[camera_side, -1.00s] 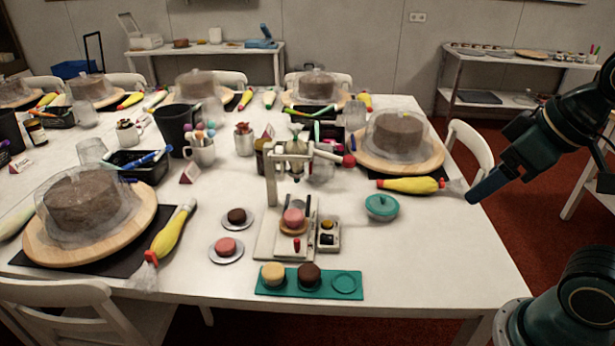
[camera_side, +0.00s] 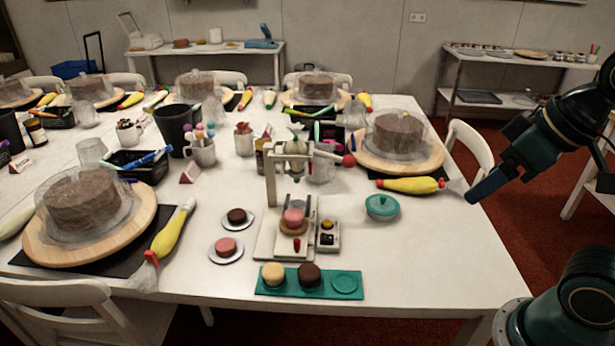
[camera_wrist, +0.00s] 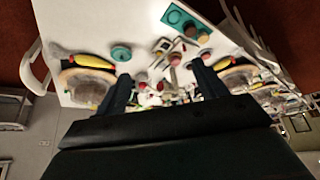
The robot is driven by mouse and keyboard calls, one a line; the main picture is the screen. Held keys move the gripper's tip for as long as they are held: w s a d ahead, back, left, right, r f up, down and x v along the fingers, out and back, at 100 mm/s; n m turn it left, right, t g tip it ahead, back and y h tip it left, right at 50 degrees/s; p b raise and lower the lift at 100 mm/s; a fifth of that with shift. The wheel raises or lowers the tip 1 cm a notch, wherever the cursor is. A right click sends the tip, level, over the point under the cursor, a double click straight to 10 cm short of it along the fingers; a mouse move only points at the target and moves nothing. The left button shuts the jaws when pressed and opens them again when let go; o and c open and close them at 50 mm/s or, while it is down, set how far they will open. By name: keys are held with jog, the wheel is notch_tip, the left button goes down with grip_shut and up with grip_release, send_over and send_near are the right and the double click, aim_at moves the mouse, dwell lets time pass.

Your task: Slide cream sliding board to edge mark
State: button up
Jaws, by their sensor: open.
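The cream sliding board (camera_side: 297,246) lies under a small press-like stand (camera_side: 271,190) at the front middle of the table. A pink round cake (camera_side: 293,217) and a red knob (camera_side: 297,245) are on it. The board's edge mark is too small to make out. In the wrist view the stand's area (camera_wrist: 172,47) is small and upside down. My gripper (camera_side: 472,198) is at the right, above the table's right edge, well apart from the board. Its two dark fingers are spread and empty in the wrist view (camera_wrist: 163,88).
A teal lidded pot (camera_side: 382,207) stands between my gripper and the stand. A green tray (camera_side: 326,287) with two small cakes lies in front. A yellow piping bag (camera_side: 410,185) lies near my gripper. Small plates (camera_side: 226,250) are left of the stand. The front right table is clear.

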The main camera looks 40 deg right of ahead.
jog(key=c, duration=0.7)
jog(key=shift+w+r, duration=0.2)
jog(key=shift+w, duration=0.3)
jog(key=w+a+f+m+g, duration=0.2)
jog(key=w, duration=0.8)
jog(key=w+a+f+m+g, duration=0.1)
jog(key=w+a+m, duration=0.15)
jog(key=w, duration=0.85)
jog(key=w+a+f+m+g, duration=0.1)
jog(key=w+f, duration=0.3)
jog(key=f, duration=0.2)
jog(key=w+a+f+m, duration=0.2)
jog(key=w+f, duration=0.2)
jog(key=f, duration=0.3)
jog(key=w+a+f+m+g, duration=0.1)
jog(key=w+f, duration=0.4)
jog(key=f, duration=0.1)
jog(key=shift+w+a+f+m+g, duration=0.1)
jog(key=shift+a+f+m+g, duration=0.05)
jog(key=shift+f+m+g, duration=0.15)
jog(key=shift+f, duration=0.2)
